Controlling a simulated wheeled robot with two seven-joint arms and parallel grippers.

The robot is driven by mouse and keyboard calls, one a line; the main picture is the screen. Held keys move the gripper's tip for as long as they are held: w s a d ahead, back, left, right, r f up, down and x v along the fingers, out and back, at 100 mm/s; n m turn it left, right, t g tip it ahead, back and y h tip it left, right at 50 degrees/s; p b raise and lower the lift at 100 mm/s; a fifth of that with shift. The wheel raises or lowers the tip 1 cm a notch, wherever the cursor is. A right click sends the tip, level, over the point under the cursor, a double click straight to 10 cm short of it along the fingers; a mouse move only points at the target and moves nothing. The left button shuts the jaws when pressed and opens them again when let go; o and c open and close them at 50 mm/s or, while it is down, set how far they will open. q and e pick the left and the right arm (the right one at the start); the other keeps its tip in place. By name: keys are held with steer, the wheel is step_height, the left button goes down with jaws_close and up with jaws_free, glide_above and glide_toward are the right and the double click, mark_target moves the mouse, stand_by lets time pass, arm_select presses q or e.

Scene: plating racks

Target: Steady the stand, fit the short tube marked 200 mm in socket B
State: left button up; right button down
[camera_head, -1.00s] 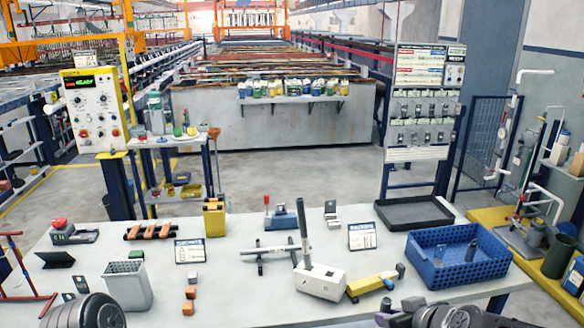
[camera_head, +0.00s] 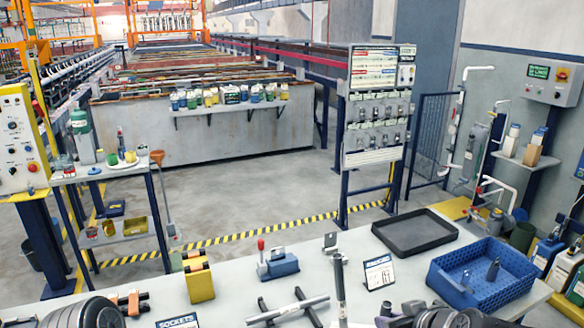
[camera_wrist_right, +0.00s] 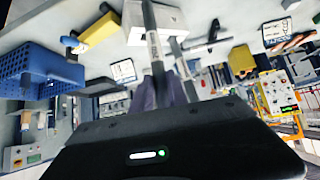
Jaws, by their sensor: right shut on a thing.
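My right gripper (camera_wrist_right: 168,92) shows in the right wrist view, with its dark fingers shut on a grey tube (camera_wrist_right: 151,18). The tube reaches from the fingers across the picture of a white block (camera_wrist_right: 172,22). I cannot read a 200 mm mark on it. In the head view an upright grey post (camera_head: 339,278) stands low in the middle; the block under it is almost all below the frame. A grey bar (camera_head: 290,311) lies beside it on dark supports. No socket letter is readable.
A blue crate (camera_head: 512,285) with small parts stands at the right, with a black tray (camera_head: 440,238) behind it.

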steer(key=shift+s+d, duration=0.1)
steer(key=shift+d, duration=0.05)
stand_by(0.4)
steer(key=s+a+r+n+g+y, duration=0.25)
steer(key=n+g+y, duration=0.2)
steer(key=n, duration=0.35)
steer(key=w+r, duration=1)
steer(key=r, duration=0.1)
steer(key=shift+d+n, duration=0.4)
steer(key=shift+d, duration=0.05)
steer(key=shift+s+d+f, duration=0.1)
steer(key=shift+d+f, duration=0.05)
steer(key=shift+f, duration=0.85)
steer(key=shift+d+f, duration=0.1)
steer(key=shift+f, duration=0.9)
